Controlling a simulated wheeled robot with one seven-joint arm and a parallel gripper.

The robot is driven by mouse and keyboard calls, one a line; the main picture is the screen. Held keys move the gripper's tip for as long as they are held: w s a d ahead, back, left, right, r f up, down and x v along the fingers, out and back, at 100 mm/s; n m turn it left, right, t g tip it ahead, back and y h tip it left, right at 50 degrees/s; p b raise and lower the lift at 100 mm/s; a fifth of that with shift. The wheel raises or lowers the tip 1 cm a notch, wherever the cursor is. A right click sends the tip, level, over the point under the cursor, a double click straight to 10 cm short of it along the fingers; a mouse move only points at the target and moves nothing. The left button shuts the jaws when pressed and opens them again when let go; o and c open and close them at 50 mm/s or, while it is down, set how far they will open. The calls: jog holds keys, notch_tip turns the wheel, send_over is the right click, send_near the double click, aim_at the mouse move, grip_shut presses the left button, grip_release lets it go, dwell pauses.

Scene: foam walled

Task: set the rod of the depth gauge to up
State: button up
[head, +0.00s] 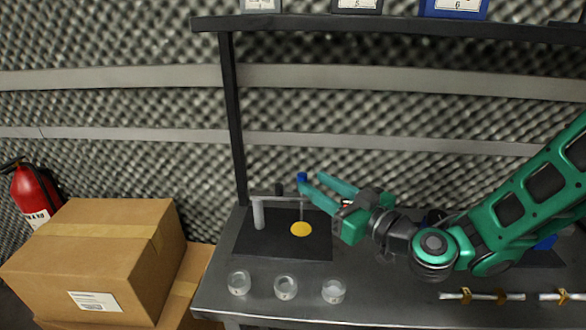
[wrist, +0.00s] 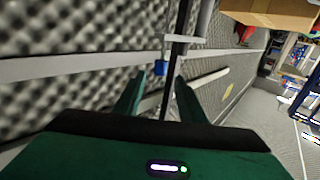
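The depth gauge stands on a black mat (head: 245,240) at the left of the bench. It has a grey post (head: 258,212), a thin horizontal bar (head: 277,197) and a thin upright rod (head: 302,209) with a blue knob (head: 302,177) on top. The knob is above the bar; the rod's lower end is over a yellow disc (head: 301,230), and I cannot tell if it touches. My gripper (head: 312,181) is open, with its fingertips close to the knob. In the wrist view the blue knob (wrist: 160,68) shows between the two fingertips, with nothing clearly gripped.
Three clear glass cups (head: 286,287) stand along the front of the bench (head: 385,300). Wrenches or rods (head: 482,295) lie at the front right. A dark shelf frame (head: 234,120) rises behind the gauge. Cardboard boxes (head: 95,250) and a fire extinguisher (head: 32,192) stand left.

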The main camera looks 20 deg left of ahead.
jog(key=x, duration=0.9)
jog(key=shift+w+a, duration=0.2)
jog(key=shift+a, duration=0.05)
grip_shut()
